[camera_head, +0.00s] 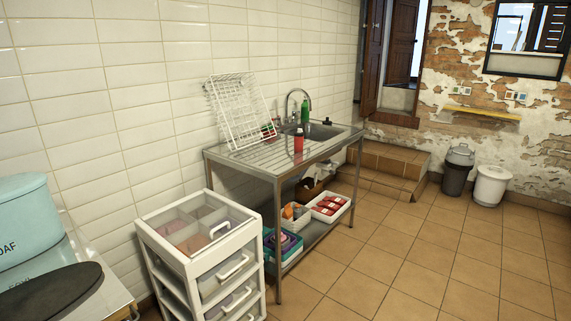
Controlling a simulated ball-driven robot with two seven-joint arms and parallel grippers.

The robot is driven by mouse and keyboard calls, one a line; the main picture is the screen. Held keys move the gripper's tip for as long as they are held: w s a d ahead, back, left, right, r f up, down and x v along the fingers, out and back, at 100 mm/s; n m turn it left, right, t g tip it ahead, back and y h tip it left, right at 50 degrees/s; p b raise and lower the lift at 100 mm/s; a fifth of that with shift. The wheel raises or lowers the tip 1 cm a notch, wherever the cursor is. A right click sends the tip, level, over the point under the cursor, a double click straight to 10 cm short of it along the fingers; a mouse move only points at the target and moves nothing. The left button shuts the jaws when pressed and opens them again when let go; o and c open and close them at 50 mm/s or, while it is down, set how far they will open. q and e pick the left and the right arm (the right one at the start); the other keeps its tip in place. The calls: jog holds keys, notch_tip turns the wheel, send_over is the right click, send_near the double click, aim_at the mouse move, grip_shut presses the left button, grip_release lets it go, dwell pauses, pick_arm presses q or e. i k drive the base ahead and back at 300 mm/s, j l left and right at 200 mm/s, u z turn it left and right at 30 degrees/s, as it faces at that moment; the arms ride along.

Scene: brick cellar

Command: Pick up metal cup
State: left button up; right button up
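I cannot make out a metal cup in the head view. A steel sink table (262,160) with a basin and curved tap (290,100) stands against the white tiled wall. A red bottle (298,140) stands upright on its drainboard, and a green bottle (305,112) stands behind near the tap. Another small red and green item (268,130) is partly hidden by the white wire rack (240,110), which leans tilted against the wall. Neither of my grippers is in view.
A white drawer cart (190,235) stands in front of the sink table. Boxes fill the table's lower shelf (312,245). Teal tins (30,222) stand at the left. Two bins (457,172) (491,186) stand by tiled steps (375,172). The tiled floor (430,260) at right is clear.

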aim_at(299, 138)
jog(key=i+z, duration=0.1)
jog(key=i, duration=0.5)
jog(key=i+j, duration=0.1)
jog(key=i, duration=0.5)
jog(key=i+j+z, duration=0.15)
jog(key=i, duration=0.5)
jog(key=i+j, duration=0.1)
jog(key=i, duration=0.5)
jog(key=l+z, duration=0.05)
